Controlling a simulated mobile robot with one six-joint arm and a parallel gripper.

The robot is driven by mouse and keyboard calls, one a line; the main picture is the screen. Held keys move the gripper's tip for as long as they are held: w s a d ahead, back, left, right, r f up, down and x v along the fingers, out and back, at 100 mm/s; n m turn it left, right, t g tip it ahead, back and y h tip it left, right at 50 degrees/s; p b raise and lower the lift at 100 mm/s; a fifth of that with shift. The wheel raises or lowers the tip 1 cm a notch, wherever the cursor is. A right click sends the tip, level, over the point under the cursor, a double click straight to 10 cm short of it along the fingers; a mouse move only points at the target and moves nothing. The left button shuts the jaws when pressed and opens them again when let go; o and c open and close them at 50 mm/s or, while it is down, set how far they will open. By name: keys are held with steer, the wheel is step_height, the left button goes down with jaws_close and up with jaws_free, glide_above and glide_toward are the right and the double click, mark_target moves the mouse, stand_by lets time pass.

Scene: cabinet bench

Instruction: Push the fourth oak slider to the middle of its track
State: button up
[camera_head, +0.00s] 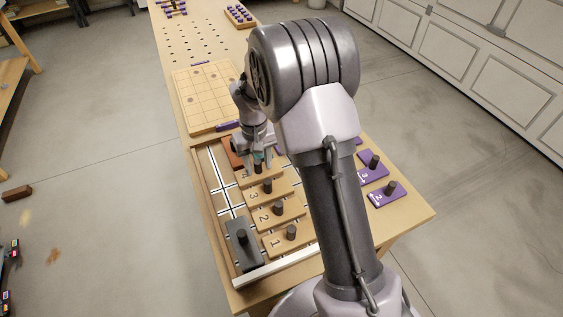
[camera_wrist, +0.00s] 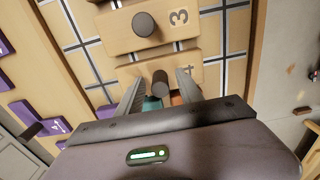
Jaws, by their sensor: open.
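The fourth oak slider, a wooden plate with a dark upright peg, is partly hidden by my gripper in the head view (camera_head: 247,178). In the wrist view the slider (camera_wrist: 188,71) shows beyond my fingertips, its number partly covered. My gripper (camera_wrist: 158,84) is open, with one finger on each side of the slider's peg (camera_wrist: 160,77). Whether either finger touches the peg I cannot tell. In the head view my gripper (camera_head: 257,165) is low over the board. The ends of the slider's track are not clear.
Oak slider 3 (camera_head: 279,193) lies beside the fourth, followed by sliders 2 (camera_head: 265,218) and 1 (camera_head: 275,243). A grey pegged block (camera_head: 240,262) stands at the tray's front left. Purple pegged plates (camera_head: 384,196) lie right.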

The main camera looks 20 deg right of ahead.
mark_target(257, 161)
steer(key=shift+r+p, duration=2.95)
steer(key=shift+r, duration=0.8)
steer(key=shift+r, duration=0.2)
steer(key=s+a+r+m+t, duration=0.1)
steer(key=s+a+r, duration=0.1)
steer(key=s+r, duration=0.35)
steer(key=s+a+r+m+t, duration=0.1)
steer(key=s+r+t, duration=0.15)
steer(key=r, duration=0.65)
steer(key=s+a+r+m+t+y, duration=0.1)
steer(key=s+a+r, duration=0.1)
steer(key=s, duration=0.7)
steer(key=s+a+r+m+t+y+b, duration=0.1)
steer(key=s+a+r, duration=0.1)
steer(key=s, duration=0.7)
steer(key=shift+s+r, duration=0.2)
steer(key=shift+r, duration=0.3)
